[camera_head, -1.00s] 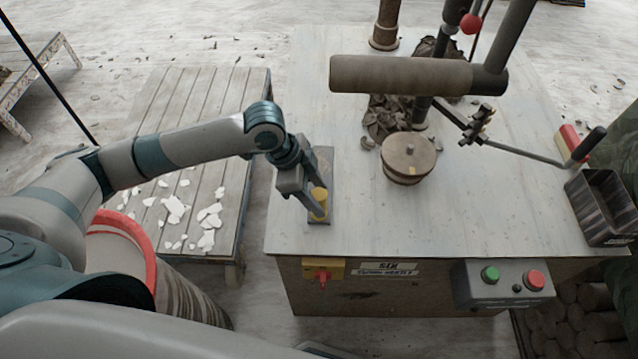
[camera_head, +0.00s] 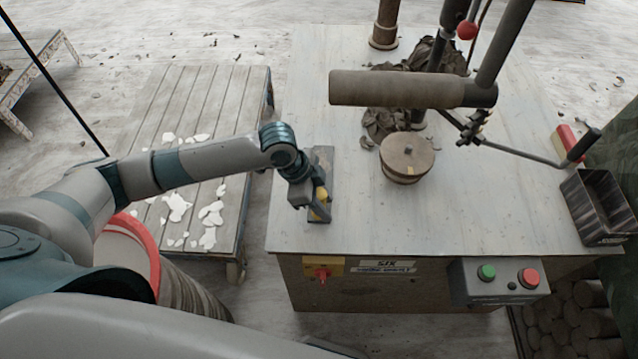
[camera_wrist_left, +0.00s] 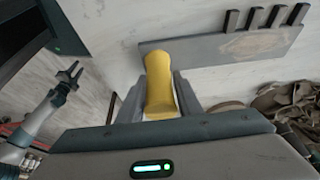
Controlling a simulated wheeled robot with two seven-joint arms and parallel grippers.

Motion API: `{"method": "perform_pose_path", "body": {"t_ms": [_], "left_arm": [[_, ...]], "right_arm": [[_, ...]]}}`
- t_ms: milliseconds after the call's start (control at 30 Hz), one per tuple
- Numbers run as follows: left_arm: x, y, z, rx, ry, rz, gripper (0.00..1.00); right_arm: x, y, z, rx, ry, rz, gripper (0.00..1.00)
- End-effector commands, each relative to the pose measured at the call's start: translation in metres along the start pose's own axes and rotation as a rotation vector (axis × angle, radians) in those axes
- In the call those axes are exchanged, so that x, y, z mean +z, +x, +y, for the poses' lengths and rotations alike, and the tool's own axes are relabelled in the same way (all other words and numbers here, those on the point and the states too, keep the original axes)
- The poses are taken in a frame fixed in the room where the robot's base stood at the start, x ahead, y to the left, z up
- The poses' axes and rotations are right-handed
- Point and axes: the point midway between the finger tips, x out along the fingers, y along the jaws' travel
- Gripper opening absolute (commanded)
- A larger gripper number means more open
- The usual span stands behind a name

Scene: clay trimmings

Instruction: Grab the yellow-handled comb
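The yellow handle (camera_head: 319,209) of the comb is at the left front of the workbench. In the left wrist view the handle (camera_wrist_left: 160,82) stands between the two fingers of my left gripper (camera_wrist_left: 160,95). In the head view my left gripper (camera_head: 318,205) is low over the bench at the handle. The fingers lie close along both sides, and I cannot tell whether they press on it. A grey plate (camera_wrist_left: 228,50) with several dark prongs lies beyond the handle.
A round wooden wheel (camera_head: 407,152) stands right of the handle, under a thick horizontal bar (camera_head: 395,88) with a lever. A dark open box (camera_head: 597,207) is at the bench's right edge. A slatted pallet table (camera_head: 205,110) with white scraps stands left. The bench's front middle is clear.

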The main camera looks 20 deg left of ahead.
Motion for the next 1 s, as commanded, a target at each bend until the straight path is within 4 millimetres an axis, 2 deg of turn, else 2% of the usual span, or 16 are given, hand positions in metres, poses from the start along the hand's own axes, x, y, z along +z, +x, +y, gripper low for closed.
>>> {"method": "perform_pose_path", "body": {"t_ms": [33, 100, 133, 567, 833, 1000], "left_arm": [[0.000, 0.000, 0.000, 0.000, 0.000, 0.000, 0.19], [0.000, 0.000, 0.000, 0.000, 0.000, 0.000, 0.02], [0.000, 0.000, 0.000, 0.000, 0.000, 0.000, 0.00], [-0.003, -0.006, -0.001, -0.003, 0.002, 0.001, 0.00], [-0.016, -0.037, -0.002, -0.005, 0.004, 0.004, 0.00], [-0.042, -0.046, 0.025, -0.001, 0.007, 0.006, 0.00]], "right_arm": [[0.000, 0.000, 0.000, 0.000, 0.000, 0.000, 0.31], [0.000, 0.000, 0.001, 0.001, 0.000, 0.000, 0.31], [0.000, 0.000, 0.001, 0.001, 0.000, 0.000, 0.31], [0.000, 0.004, 0.001, 0.001, 0.000, 0.000, 0.31], [0.002, 0.018, 0.000, 0.001, 0.000, 0.000, 0.31], [0.002, 0.026, 0.000, 0.001, 0.000, 0.000, 0.31]]}}
